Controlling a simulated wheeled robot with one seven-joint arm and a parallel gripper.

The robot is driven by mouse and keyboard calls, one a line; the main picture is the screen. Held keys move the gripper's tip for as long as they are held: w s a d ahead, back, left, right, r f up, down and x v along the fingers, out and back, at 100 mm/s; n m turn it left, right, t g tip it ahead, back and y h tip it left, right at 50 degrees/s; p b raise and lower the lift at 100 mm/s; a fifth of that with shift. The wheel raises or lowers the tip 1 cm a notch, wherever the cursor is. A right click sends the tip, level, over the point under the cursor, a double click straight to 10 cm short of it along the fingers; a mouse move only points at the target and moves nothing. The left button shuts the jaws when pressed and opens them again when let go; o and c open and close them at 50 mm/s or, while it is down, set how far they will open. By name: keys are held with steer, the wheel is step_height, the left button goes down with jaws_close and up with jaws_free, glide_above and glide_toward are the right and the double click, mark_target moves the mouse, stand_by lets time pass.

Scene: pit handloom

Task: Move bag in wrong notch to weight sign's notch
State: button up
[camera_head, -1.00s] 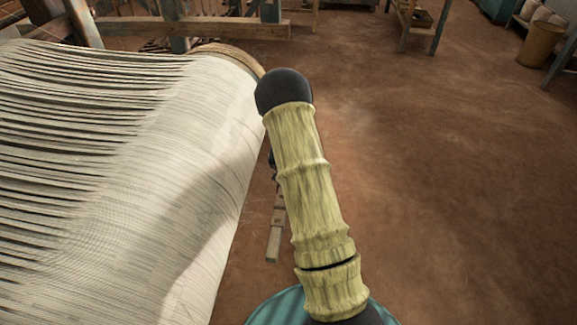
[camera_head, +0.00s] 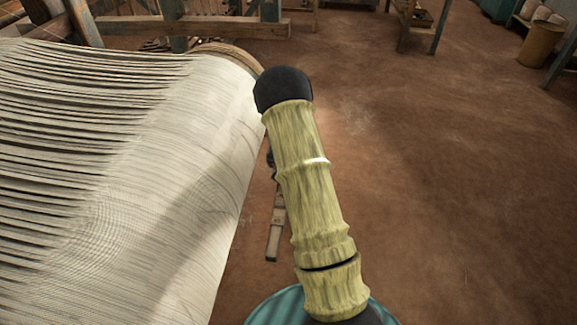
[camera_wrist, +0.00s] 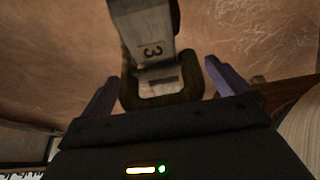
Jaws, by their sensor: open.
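In the wrist view, my gripper (camera_wrist: 160,78) is open, with its two purple fingers spread wide. A pale piece marked with a dark "3" (camera_wrist: 150,48) lies between and beyond the fingers. A dark brown loop or frame (camera_wrist: 165,101) curves around its near end, with a finger on each side. I cannot tell whether the fingers touch it, or whether this is the bag. No notch can be told for certain. In the head view my arm hides the gripper. A narrow wooden bar (camera_head: 274,235) shows beside the arm, low over the floor; no weight sign is readable there.
The loom's roll of pale warp threads (camera_head: 190,150) fills the left of the head view, close to my arm. Brown floor (camera_head: 440,180) is open to the right. A tan bin (camera_head: 540,44) stands far right, and a wooden table (camera_head: 412,18) at the back.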

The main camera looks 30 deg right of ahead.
steer(key=v, duration=0.6)
steer(key=shift+s+r+p, duration=0.1)
steer(key=shift+r+p, duration=0.1)
steer(key=shift+p, duration=0.15)
steer(key=shift+a, duration=0.1)
